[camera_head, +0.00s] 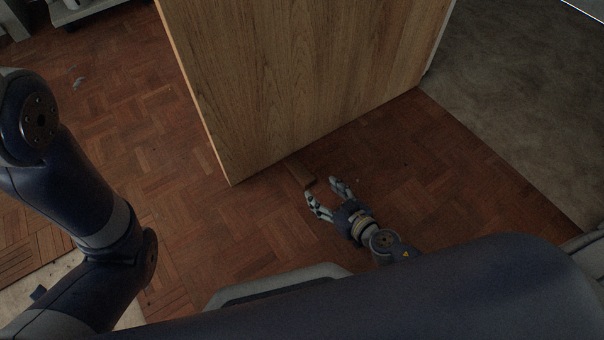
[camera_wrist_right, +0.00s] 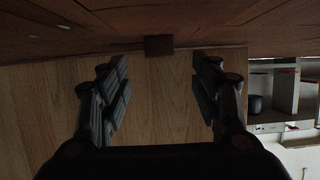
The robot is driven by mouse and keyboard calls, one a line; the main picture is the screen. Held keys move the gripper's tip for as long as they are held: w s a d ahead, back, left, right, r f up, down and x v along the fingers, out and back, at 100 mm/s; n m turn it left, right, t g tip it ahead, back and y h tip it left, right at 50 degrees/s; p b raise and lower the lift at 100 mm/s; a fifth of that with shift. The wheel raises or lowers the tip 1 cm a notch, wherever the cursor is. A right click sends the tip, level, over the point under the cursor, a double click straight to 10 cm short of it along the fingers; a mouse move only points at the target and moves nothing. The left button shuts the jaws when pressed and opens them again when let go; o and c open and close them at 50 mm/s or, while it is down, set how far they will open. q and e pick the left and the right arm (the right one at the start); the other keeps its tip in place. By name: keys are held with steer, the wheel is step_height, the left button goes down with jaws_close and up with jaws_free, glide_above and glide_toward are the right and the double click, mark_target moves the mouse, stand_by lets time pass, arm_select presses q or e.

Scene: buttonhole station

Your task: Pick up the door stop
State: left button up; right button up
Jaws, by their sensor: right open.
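The door stop (camera_head: 299,174) is a small brown wooden block on the parquet floor at the bottom edge of the wooden door (camera_head: 300,80). Part of it seems to be under the door. In the right wrist view the door stop (camera_wrist_right: 159,46) is a dark block between floor and door, centred beyond the fingers. My right gripper (camera_head: 321,188) is open and empty, low near the floor, with its fingertips just short of the door stop's near end. The right wrist view shows its two fingers (camera_wrist_right: 160,80) spread wide. My left gripper is out of view; only its arm shows.
The door stands ajar over the parquet floor (camera_head: 480,190). Grey carpet (camera_head: 530,100) lies to the right. The floor around my right gripper looks clear. A shelf unit (camera_wrist_right: 285,95) shows at the right of the wrist view.

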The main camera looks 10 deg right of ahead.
mark_target(310, 181)
steer(key=shift+b+x, duration=0.3)
steer(key=shift+x, duration=2.85)
steer(key=c, duration=1.2)
